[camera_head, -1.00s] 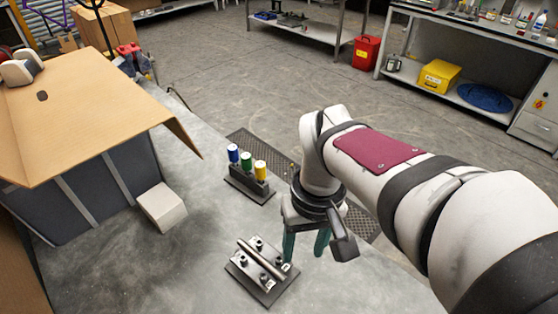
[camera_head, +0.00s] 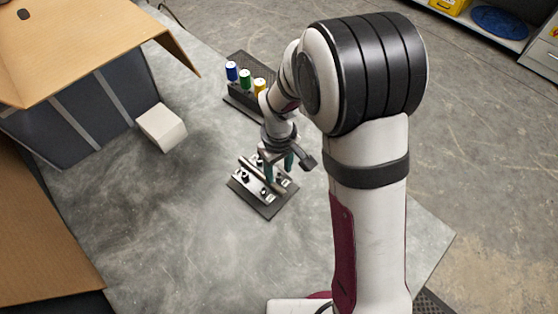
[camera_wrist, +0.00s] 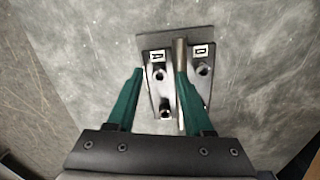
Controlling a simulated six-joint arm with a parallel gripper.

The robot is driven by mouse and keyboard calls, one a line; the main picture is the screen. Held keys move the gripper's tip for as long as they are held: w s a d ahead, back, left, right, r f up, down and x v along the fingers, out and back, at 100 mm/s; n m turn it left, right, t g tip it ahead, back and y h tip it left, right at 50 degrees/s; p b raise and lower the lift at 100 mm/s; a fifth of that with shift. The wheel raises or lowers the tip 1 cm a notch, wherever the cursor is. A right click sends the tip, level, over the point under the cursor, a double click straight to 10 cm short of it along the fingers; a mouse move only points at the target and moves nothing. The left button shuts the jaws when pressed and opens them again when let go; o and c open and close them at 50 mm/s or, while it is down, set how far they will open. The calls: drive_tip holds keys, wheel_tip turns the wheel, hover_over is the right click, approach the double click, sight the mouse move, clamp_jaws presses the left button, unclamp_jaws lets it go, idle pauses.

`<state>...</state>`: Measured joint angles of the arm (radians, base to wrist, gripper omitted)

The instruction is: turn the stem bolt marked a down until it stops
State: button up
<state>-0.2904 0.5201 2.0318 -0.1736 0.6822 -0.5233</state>
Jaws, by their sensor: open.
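A dark plate (camera_head: 262,208) with several upright bolts and a raised bar lies on the grey bench; it also shows in the wrist view (camera_wrist: 150,42). In the wrist view a white label that seems to read A (camera_wrist: 157,56) is at the upper left, with one bolt (camera_wrist: 159,74) just below it. My gripper (camera_head: 279,167) is open above the plate, its green fingers pointing down. In the wrist view the fingertips (camera_wrist: 159,75) appear on either side of this bolt, with no visible contact. The right finger partly covers the bar (camera_wrist: 180,55).
A second bolt (camera_wrist: 203,70) sits right of the bar under another label (camera_wrist: 201,50). A third bolt (camera_wrist: 166,112) is lower down. A holder with blue (camera_head: 232,71), green (camera_head: 245,79) and yellow cylinders stands behind. A white block (camera_head: 161,126) is at left.

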clamp_jaws()
idle(0.3)
drive_tip(key=shift+m, duration=0.3)
